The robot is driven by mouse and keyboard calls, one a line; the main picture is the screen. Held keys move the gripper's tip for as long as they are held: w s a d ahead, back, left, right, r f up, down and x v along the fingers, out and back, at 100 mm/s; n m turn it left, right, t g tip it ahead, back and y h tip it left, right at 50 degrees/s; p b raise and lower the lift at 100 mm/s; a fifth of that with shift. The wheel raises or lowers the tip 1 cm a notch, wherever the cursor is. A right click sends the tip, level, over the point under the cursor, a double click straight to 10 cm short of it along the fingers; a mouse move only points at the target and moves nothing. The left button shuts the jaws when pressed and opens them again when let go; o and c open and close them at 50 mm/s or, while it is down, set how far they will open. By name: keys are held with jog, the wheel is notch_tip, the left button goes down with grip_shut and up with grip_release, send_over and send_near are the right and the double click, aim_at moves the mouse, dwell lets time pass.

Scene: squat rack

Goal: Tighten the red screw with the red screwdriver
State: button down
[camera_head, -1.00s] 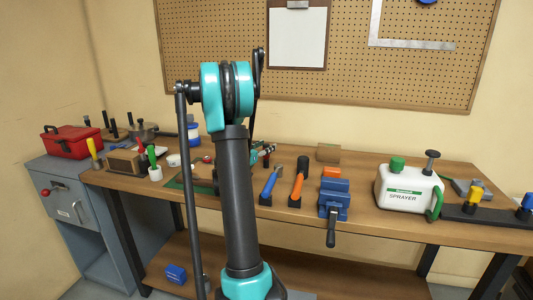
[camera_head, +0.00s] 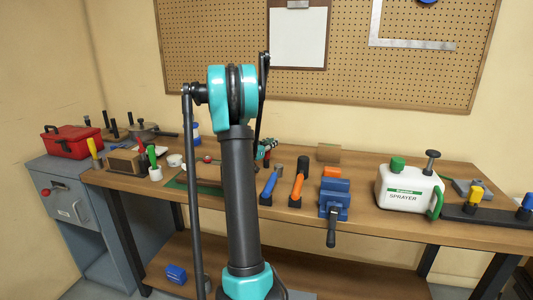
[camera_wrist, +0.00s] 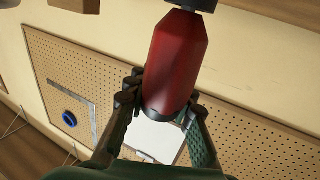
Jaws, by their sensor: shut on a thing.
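The red screwdriver (camera_wrist: 177,58) fills the upper middle of the wrist view, its thick faceted red handle and dark end cap showing. My gripper (camera_wrist: 160,108) is shut on this handle, one dark finger on each side. In the head view my gripper is mostly hidden behind my arm, with a small teal part (camera_head: 266,146) showing to its right. I cannot make out the red screw for certain in either view. A small red thing (camera_head: 207,159) sits left of my arm, above the green mat, too small to identify.
The green mat (camera_head: 178,182) lies on the wooden bench (camera_head: 372,222). Blue-handled (camera_head: 270,184) and orange-handled (camera_head: 297,187) tools and a blue vise (camera_head: 334,198) stand right of my arm. A white sprayer (camera_head: 407,187) is farther right. A pegboard (camera_head: 345,62) hangs behind.

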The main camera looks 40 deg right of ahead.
dwell(0.5)
notch_tip(320, 180, up, 20)
dwell(0.6)
dwell(1.2)
jog(key=shift+w+a+n+t+y, duration=0.3)
jog(key=shift+w+a+n+t, duration=0.25)
jog(key=shift+w+a, duration=4.15)
jog(key=shift+w+a+n+t+y, duration=0.35)
jog(key=shift+w+a+t, duration=0.4)
jog(key=shift+w+a, duration=3.95)
jog(key=s+a+f, duration=0.2)
jog(key=a+f, duration=0.1)
jog(key=f, duration=0.5)
jog(key=shift+s+f, duration=0.2)
jog(key=shift+s, duration=0.1)
